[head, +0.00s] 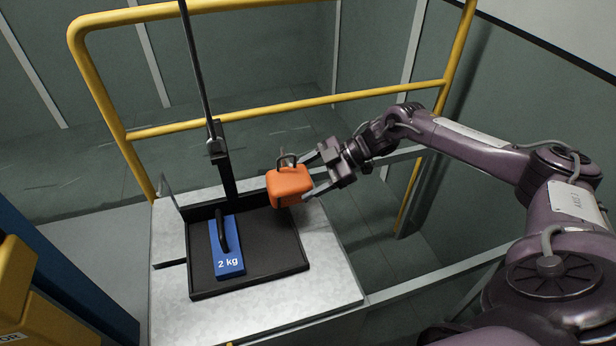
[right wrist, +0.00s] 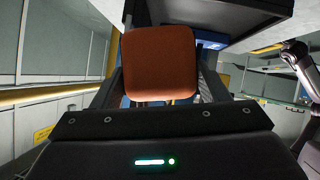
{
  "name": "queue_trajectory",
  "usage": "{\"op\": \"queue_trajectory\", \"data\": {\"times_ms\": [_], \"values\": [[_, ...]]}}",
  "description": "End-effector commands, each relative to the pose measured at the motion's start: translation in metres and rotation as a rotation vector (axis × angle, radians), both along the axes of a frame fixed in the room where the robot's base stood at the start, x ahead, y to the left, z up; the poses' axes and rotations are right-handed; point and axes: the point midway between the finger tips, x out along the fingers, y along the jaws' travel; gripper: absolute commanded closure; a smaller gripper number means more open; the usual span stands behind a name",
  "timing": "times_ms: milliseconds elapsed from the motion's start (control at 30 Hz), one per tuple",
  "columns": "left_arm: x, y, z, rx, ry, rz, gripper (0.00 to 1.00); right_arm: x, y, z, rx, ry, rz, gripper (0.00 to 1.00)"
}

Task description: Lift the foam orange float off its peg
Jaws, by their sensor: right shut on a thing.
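The orange foam float (head: 289,187) is a rounded block at the back right corner of the black tray. My right gripper (head: 305,178) comes in from the right and is shut on it. In the right wrist view the float (right wrist: 158,62) sits between the two fingers. A small grey metal piece (head: 287,160) shows at the float's top; I cannot tell whether it is the peg. The float's underside is hidden, so I cannot tell whether it is clear of its peg. My left gripper is not in view.
A blue 2 kg weight (head: 227,262) with a black handle lies in the black tray (head: 283,268) on a pale grey table (head: 325,278). A dark upright post (head: 198,75) stands behind the tray. Yellow railings (head: 230,117) run behind. A yellow box (head: 40,310) is at the lower left.

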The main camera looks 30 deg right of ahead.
Motion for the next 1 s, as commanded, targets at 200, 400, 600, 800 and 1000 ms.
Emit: {"op": "queue_trajectory", "data": {"times_ms": [200, 400, 600, 800, 1000], "values": [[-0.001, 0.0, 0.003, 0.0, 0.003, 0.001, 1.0, 0.001, 0.0, 0.005, 0.0, -0.003, 0.0, 0.52], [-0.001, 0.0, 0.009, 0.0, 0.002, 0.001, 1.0, 0.001, 0.0, 0.012, 0.0, -0.004, -0.001, 0.52], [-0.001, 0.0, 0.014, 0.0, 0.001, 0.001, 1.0, 0.001, 0.0, 0.018, 0.001, -0.005, 0.0, 0.52], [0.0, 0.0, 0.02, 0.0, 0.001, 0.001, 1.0, 0.001, 0.0, 0.023, 0.001, -0.005, 0.0, 0.52], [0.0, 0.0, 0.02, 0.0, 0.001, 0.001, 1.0, 0.001, 0.0, 0.024, 0.0, -0.004, -0.001, 0.52]]}}
